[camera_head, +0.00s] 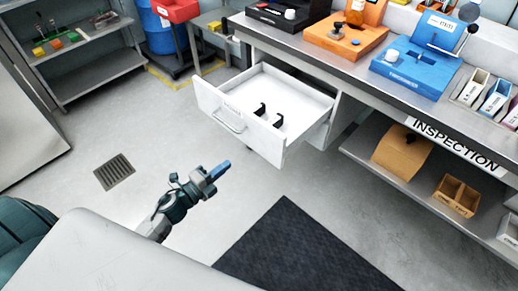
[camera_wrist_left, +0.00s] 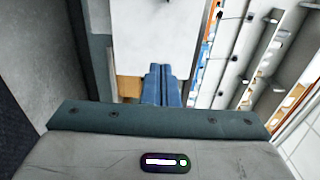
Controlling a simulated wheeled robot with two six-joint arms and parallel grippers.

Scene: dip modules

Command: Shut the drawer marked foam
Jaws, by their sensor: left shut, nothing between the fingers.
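A white drawer (camera_head: 212,102) stands pulled out from under the workbench in the head view. It has a bar handle (camera_head: 228,122) on its front and a small label (camera_head: 232,107) too small to read. Several black items (camera_head: 268,115) lie inside it. My left gripper (camera_head: 222,167) is shut and empty, its blue fingertips together, in front of and below the drawer front, apart from it. In the left wrist view the shut blue fingers (camera_wrist_left: 161,85) point toward a white panel. My right gripper is not in view.
The workbench (camera_head: 345,80) carries black, orange and blue stations. An open lower shelf (camera_head: 400,180) at the right holds cardboard bins. A dark mat (camera_head: 290,250) and a floor grate (camera_head: 114,172) lie on otherwise clear floor. A shelf rack and blue barrel stand behind.

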